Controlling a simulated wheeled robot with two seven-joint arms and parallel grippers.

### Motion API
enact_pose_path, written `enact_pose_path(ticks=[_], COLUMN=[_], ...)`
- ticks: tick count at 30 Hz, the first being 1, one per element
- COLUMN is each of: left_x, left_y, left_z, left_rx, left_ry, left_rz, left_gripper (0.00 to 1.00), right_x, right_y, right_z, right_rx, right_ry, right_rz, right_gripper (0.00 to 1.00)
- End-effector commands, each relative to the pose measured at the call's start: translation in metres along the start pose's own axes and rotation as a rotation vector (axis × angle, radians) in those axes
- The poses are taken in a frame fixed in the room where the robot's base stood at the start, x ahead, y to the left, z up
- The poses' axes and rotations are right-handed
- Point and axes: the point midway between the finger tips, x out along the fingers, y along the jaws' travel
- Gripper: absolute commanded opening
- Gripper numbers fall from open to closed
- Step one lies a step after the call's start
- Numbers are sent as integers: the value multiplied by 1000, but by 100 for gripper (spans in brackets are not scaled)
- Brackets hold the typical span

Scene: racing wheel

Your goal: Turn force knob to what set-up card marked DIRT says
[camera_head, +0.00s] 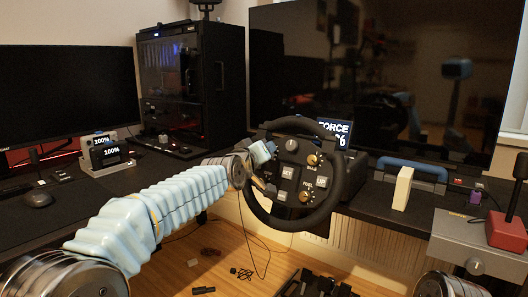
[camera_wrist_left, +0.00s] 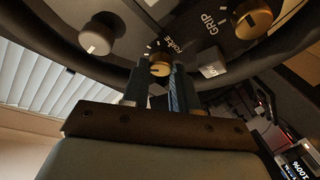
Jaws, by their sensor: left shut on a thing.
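The racing wheel (camera_head: 333,190) stands upright at the desk edge with several knobs on its hub. In the left wrist view, the gold knob labelled FORCE (camera_wrist_left: 160,68) sits between the fingertips of my left gripper (camera_wrist_left: 156,88), which is shut on it. In the head view my left gripper (camera_head: 266,186) is at the left of the hub and hides this knob. Two small dark cards (camera_head: 112,152) reading 100% stand at the left; no DIRT mark is legible. My right gripper is out of view.
A gold knob labelled GRIP (camera_wrist_left: 252,18) and a pale knob (camera_wrist_left: 97,38) are near the fingers. The wheel rim passes close to my left gripper. A grey box (camera_head: 470,245) with a red-based stick (camera_head: 506,232) stands at the right. Small parts lie on the floor.

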Motion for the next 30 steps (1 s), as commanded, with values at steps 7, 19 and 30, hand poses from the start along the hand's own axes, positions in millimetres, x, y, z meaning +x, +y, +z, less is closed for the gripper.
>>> enact_pose_path(ticks=[7, 19, 30], left_x=[0, -17, -102], left_y=[-1, 0, 4], left_z=[0, 1, 0], left_rx=[1, 2, 4], left_ry=[-1, 1, -2], left_rz=[-1, 2, 5], left_gripper=[39, 39, 39], right_x=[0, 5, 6], right_y=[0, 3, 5], right_z=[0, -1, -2], right_rx=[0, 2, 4], right_ry=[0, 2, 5], right_rz=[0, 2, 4], right_gripper=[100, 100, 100])
